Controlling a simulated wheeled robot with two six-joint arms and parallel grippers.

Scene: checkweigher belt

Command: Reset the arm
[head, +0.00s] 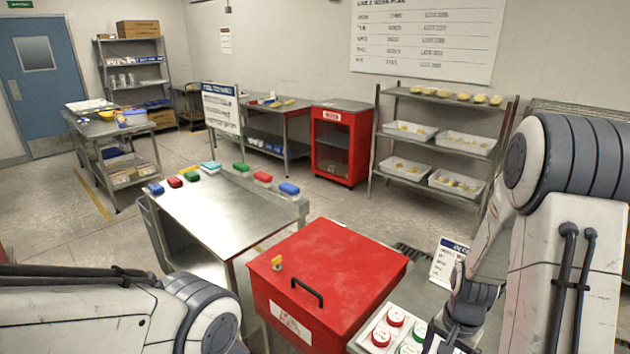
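My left arm (100,315) comes in at the lower left, and its gripper is not in view. My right arm (565,220) fills the right side and bends down toward a panel with red and green buttons (396,317). The dark end of my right arm, with the gripper (440,342), is at the bottom edge beside the green button. The frame edge cuts it off, so I cannot see whether its fingers are open or shut. No held object shows.
A red lidded box (330,265) with a black handle stands front centre, a small yellow item on its lid. A steel table (225,215) behind it holds several coloured blocks along its edges. A small sign (447,262) stands beside my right arm. Shelving (440,125) stands behind.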

